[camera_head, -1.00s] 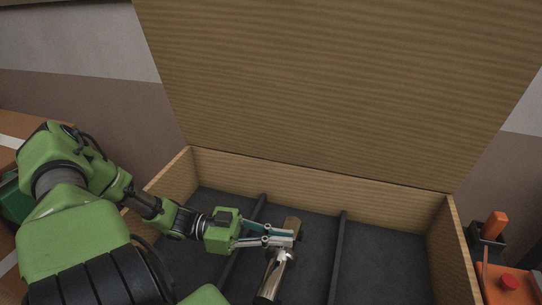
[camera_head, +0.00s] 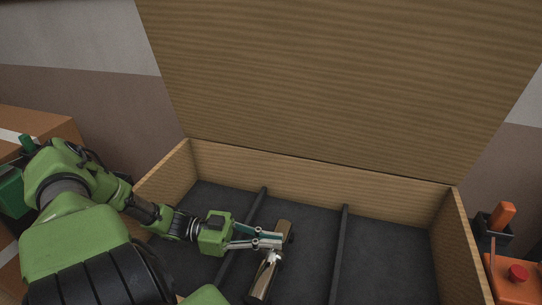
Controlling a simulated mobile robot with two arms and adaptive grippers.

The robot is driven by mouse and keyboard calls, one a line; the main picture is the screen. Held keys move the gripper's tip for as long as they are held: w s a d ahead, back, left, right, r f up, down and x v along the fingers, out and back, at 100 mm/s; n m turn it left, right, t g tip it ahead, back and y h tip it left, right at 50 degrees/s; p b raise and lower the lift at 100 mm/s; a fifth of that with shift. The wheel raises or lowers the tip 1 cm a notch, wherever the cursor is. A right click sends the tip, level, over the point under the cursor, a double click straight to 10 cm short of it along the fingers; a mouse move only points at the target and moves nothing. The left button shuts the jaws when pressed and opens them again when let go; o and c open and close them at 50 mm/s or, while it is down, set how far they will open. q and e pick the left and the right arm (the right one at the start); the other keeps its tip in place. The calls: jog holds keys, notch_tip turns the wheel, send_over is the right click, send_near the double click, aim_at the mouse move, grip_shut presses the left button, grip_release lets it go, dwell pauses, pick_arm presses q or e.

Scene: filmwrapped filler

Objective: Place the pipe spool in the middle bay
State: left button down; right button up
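The pipe spool (camera_head: 262,279) is a shiny brass-and-silver metal cylinder. It lies lengthwise in or just above the middle bay (camera_head: 312,262) of the wooden box, between the two dark dividers, nearer the left one. My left gripper (camera_head: 274,239) reaches in from the left over the left divider (camera_head: 257,211). Its fingers are closed at the spool's narrower middle and seem to hold it. The fingers hide part of the spool. Whether the spool touches the floor of the bay I cannot tell. My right gripper is not in view.
The right divider (camera_head: 341,240) stands clear of the spool. The right bay (camera_head: 385,255) is empty. The box's raised lid (camera_head: 340,80) stands behind. An orange device with a red button (camera_head: 518,273) is outside at the right; cardboard boxes (camera_head: 50,122) are at the left.

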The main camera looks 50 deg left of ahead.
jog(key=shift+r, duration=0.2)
pick_arm(q)
jog(key=c, duration=2.2)
grip_release()
jog(key=shift+f, duration=0.1)
jog(key=shift+c, duration=0.2)
